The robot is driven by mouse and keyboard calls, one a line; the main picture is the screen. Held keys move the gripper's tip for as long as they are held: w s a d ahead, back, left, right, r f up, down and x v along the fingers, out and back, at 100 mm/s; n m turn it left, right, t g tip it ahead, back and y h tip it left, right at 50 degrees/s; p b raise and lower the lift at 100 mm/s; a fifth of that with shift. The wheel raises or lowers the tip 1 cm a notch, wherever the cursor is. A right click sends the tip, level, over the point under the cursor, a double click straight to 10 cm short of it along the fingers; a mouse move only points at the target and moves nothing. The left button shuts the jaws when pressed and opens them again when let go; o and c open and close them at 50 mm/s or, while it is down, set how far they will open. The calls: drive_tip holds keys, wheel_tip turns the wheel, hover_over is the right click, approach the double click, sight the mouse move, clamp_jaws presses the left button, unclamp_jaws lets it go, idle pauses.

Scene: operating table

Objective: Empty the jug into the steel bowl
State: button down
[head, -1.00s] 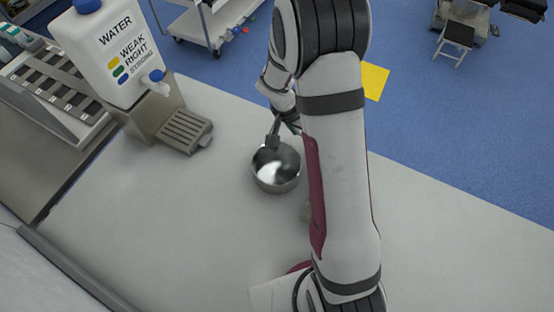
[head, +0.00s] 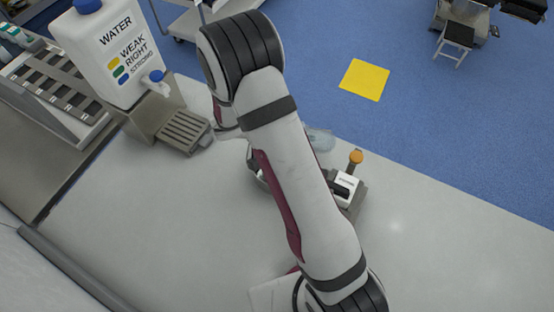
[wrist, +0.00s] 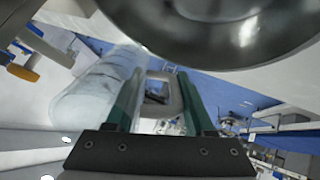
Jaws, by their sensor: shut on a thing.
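In the wrist view, my gripper (wrist: 160,105) has its two green fingers closed around the pale handle of a clear jug (wrist: 98,88). The jug's body lies to the left of the fingers. I cannot tell its exact tilt or what it holds. The steel bowl (wrist: 225,35) fills the top of the wrist view, close to the jug. In the head view, my arm hides the gripper and most of the bowl; a sliver of the bowl's rim (head: 252,160) shows left of the arm. A clear part of the jug (head: 321,139) shows right of the arm.
A white water canister (head: 112,55) with a tap stands above a drip grate (head: 184,132) at the upper left. A small device with an orange knob (head: 355,157) sits right of my arm. The table's front left (head: 150,230) is clear.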

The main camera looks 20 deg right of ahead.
drive_tip(key=shift+d+h, duration=0.1)
drive_tip(key=shift+h, duration=0.3)
drive_tip(key=shift+f, duration=0.1)
drive_tip(key=shift+w+d+r+t+h, duration=0.1)
drive_tip(key=shift+d+r+t+h, duration=0.1)
drive_tip(key=shift+r+h, duration=0.9)
drive_tip(key=shift+d+r+t+h, duration=0.1)
drive_tip(key=shift+d+r+h, duration=0.1)
drive_tip(key=shift+r+h, duration=0.9)
drive_tip(key=shift+a+r+b, duration=0.25)
drive_tip(key=shift+r+b, duration=0.05)
drive_tip(key=shift+r, duration=0.4)
drive_tip(key=shift+a+r, duration=0.2)
drive_tip(key=shift+r, duration=0.1)
drive_tip(key=shift+a+r+h, duration=0.25)
drive_tip(key=shift+r+h, duration=0.2)
drive_tip(key=shift+h, duration=0.05)
drive_tip(key=shift+r+t+h, duration=0.3)
drive_tip(key=shift+r+h, duration=0.15)
drive_tip(key=shift+h, duration=0.45)
drive_tip(key=shift+r+h+b, duration=0.3)
drive_tip(key=shift+r+h, duration=0.6)
drive_tip(key=shift+r, duration=0.35)
drive_tip(key=shift+a+r+t+h+b, duration=0.25)
drive_tip(key=shift+r+h, duration=0.2)
drive_tip(key=shift+h, duration=0.35)
